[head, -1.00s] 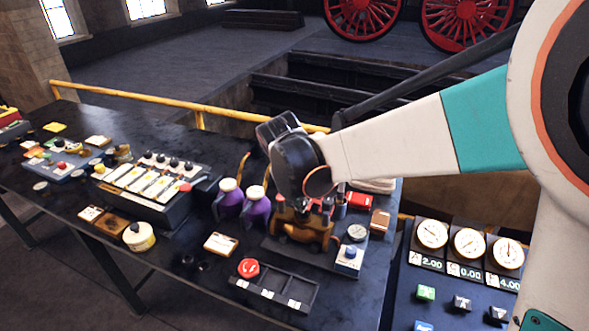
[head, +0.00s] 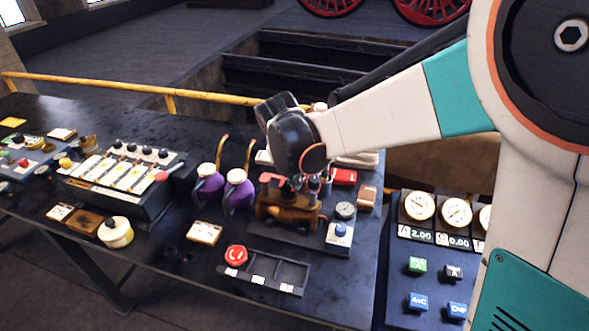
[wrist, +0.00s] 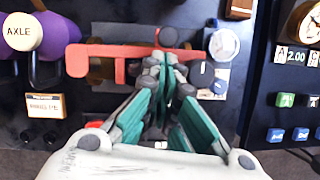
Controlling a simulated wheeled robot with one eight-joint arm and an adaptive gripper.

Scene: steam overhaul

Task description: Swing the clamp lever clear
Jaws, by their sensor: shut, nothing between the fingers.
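Two purple oilers (head: 238,190) stand left of the fitting. A black tray (head: 265,272) with a red button (head: 235,256) lies in front. A small box with a blue knob (head: 339,235) and a gauge panel (head: 440,220) are to the right. A yellow rail (head: 130,87) runs behind.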

